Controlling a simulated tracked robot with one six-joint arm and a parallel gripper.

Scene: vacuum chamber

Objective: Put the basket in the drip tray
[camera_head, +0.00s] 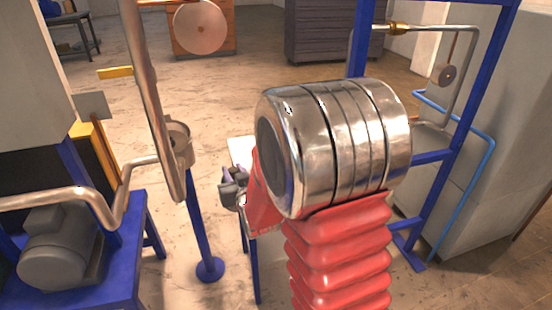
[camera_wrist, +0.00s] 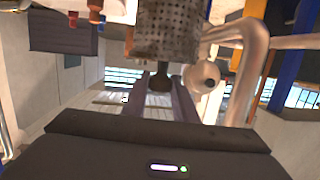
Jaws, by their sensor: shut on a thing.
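The basket (camera_wrist: 178,28) shows at the top of the wrist view as a grey perforated metal cylinder, cut off by the frame edge. A dark stem or knob joins its near end. My gripper (camera_wrist: 160,84) is shut on this stem, with a finger on each side. In the head view my gripper (camera_head: 233,186) is small and partly hidden behind my red-sleeved arm; I cannot make out the basket there. I cannot identify the drip tray for sure in either view.
A pale bench top (camera_head: 240,150) is mostly hidden behind my arm. A metal pot on a blue stand (camera_head: 178,145) and a tall pipe (camera_head: 150,90) stand left of it. A blue frame (camera_head: 440,150) stands right. A bent silver pipe (camera_wrist: 245,50) is close right of the basket.

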